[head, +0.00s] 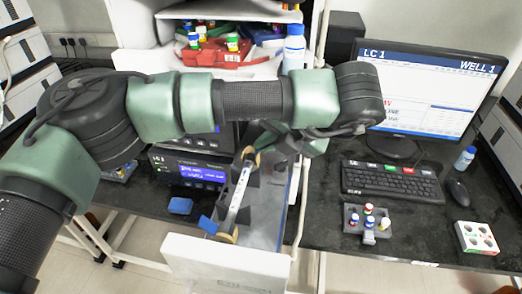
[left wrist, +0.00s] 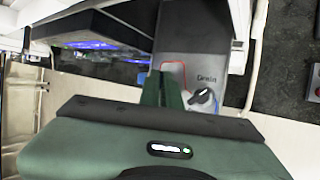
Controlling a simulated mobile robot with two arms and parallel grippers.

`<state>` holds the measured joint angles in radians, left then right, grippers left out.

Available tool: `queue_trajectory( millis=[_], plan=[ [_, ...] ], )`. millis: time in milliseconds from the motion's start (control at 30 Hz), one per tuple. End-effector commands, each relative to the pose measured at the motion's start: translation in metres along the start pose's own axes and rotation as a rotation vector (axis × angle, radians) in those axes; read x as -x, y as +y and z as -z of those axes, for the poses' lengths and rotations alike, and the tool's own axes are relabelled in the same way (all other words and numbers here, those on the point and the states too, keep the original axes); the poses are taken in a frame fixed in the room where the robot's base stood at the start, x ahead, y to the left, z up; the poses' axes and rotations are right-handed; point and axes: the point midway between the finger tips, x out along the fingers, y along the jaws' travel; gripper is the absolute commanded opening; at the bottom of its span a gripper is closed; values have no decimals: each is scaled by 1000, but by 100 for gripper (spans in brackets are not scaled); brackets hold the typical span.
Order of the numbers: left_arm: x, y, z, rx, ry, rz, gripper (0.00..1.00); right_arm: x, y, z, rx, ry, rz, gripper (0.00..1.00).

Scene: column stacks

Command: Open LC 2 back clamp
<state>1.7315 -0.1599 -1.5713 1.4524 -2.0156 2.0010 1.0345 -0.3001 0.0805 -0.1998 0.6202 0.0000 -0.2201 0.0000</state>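A silver column with tan ends (head: 238,195) lies lengthwise in the grey open tray (head: 265,228) beside the LC unit with the blue display (head: 190,172). Dark clamp parts sit along the column; the back end is partly hidden by my arm. My left gripper (head: 258,132) is over the back end of the tray, partly hidden by its own arm. In the left wrist view its two green fingers (left wrist: 161,88) are close together, with nothing visible between them. A black knob-like clamp part (left wrist: 202,97) shows just right of the fingers, apart from them. My right gripper is not in view.
A monitor (head: 428,85) reading LC 1 and WELL 1, a keyboard (head: 392,181) and a mouse (head: 457,190) stand on the right. A grey vial rack (head: 352,221) and a white holder (head: 477,238) are in front. A red tray (head: 215,53) is on the shelf behind.

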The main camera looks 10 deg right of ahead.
Motion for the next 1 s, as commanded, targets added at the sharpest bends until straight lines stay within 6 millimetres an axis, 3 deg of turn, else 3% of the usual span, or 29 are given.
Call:
queue_trajectory(
  millis=[300, 900, 933, 1000],
  plan=[
    [-1, -9, 1, -52, 1, -126, 0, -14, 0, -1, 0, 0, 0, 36],
    [-2, -10, 1, -68, 3, -155, 0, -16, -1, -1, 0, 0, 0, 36],
    [-2, -10, 1, -68, 3, -155, 12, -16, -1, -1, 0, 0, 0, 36],
    [-2, -10, 1, -68, 2, -155, 26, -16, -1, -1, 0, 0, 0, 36]
  ],
)
